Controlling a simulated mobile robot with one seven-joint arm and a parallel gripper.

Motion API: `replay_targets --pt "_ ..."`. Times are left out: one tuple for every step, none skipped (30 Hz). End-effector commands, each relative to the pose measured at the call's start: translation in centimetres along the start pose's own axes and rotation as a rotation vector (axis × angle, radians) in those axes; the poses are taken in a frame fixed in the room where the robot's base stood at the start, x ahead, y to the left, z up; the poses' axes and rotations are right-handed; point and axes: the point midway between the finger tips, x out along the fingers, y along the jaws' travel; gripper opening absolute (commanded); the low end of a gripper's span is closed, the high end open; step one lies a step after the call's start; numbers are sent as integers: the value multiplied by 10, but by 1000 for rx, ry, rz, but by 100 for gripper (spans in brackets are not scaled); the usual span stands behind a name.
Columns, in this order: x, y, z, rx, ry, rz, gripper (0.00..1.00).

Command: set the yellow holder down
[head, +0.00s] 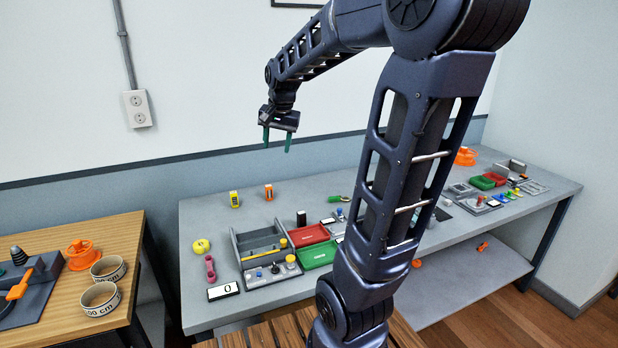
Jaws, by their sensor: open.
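A small upright yellow block (234,199), which looks like the yellow holder, stands on the grey bench (205,215) near its back edge. My gripper (277,141) points down with its two green fingers apart and nothing between them. It hangs above the back of the bench, above and to the right of the yellow block and clear of it.
A similar orange block (268,192) stands right of the yellow one. A round yellow item (201,246), a grey tray (258,242), a red bin (308,235) and a green bin (318,254) lie forward. A wooden table (105,228) is at left. My arm hides the bench's middle.

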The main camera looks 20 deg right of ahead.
Motion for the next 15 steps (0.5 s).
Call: replay_targets --pt "-7 10 12 -35 13 -6 49" --pt "-10 16 19 -60 19 -7 49" --pt "-13 23 28 -93 27 -9 49" --pt "-16 28 35 -118 34 -10 49" --pt "-18 34 41 -142 41 -11 49" --pt "-20 41 50 -174 49 -12 49" --pt "-22 47 57 -198 56 -12 49" --pt "-23 52 64 -222 63 -13 49" --pt "-25 59 74 -255 72 -12 49" --pt "-26 64 80 -280 79 -12 49" --pt "-26 70 87 -305 86 -11 49" --pt "-27 77 96 -337 95 -10 49" --pt "-27 82 103 -360 102 -8 49" --pt "-27 87 109 -383 109 -6 49" --pt "-26 93 118 -413 117 -3 49"
